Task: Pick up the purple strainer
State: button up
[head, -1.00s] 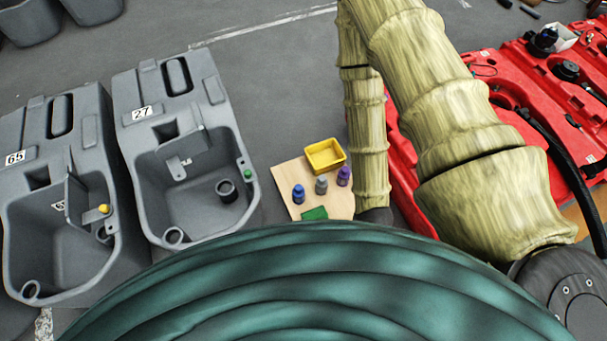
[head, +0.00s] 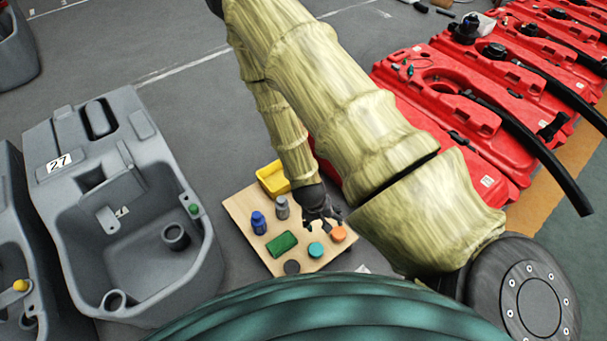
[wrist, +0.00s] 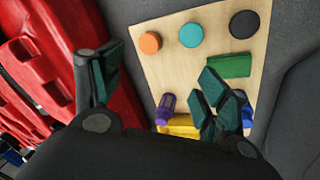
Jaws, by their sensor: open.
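The purple strainer (wrist: 167,104) shows in the wrist view, between my open fingers and nearer the right one, with part of it hidden. In the head view my arm and gripper hide it. My gripper (head: 322,222) is open and empty over the right side of the wooden board (head: 240,209). Its two dark green fingers stand wide apart in the wrist view (wrist: 160,82). I cannot tell how far above the strainer they are.
On the board are a yellow tray (head: 273,179), blue bottle (head: 258,223), grey bottle (head: 281,208), green pad (head: 282,244), and teal (head: 316,250), orange (head: 338,234) and black (head: 291,267) discs. A grey tank (head: 125,215) stands left, red tanks (head: 440,130) right.

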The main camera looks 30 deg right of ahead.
jog(key=w+d+f+m+b, duration=0.2)
jog(key=w+f+b, duration=0.1)
jog(key=w+b, duration=0.3)
jog(key=w+d+f+m+t+b, duration=0.1)
jog(key=w+d+f+m+b, duration=0.1)
jog(key=w+f+b, duration=0.2)
jog(key=w+d+f+m+b, duration=0.2)
jog(key=w+f+m+b, duration=0.1)
jog(key=w+b, duration=0.7)
jog(key=shift+w+d+f+y, duration=0.15)
jog(key=shift+w+f, duration=0.1)
jog(key=shift+w, duration=0.35)
jog(key=shift+w+a+f+y, duration=0.15)
jog(key=shift+w+f, duration=0.1)
jog(key=shift+w, duration=0.35)
jog(key=b+x, duration=0.2)
jog(key=x, duration=0.3)
jog(key=shift+w+d+f+b, duration=0.1)
jog(key=shift+w+d+b, duration=0.1)
jog(key=shift+b, duration=0.1)
jog(key=shift+d+b+x, duration=0.1)
jog(key=shift+b+x, duration=0.9)
jog(key=shift+x, duration=0.35)
jog(key=shift+d+b+x, duration=0.15)
jog(key=shift+b+x, duration=0.8)
jog(key=shift+x, duration=0.35)
jog(key=shift+w, duration=0.15)
jog(key=c, duration=1.1)
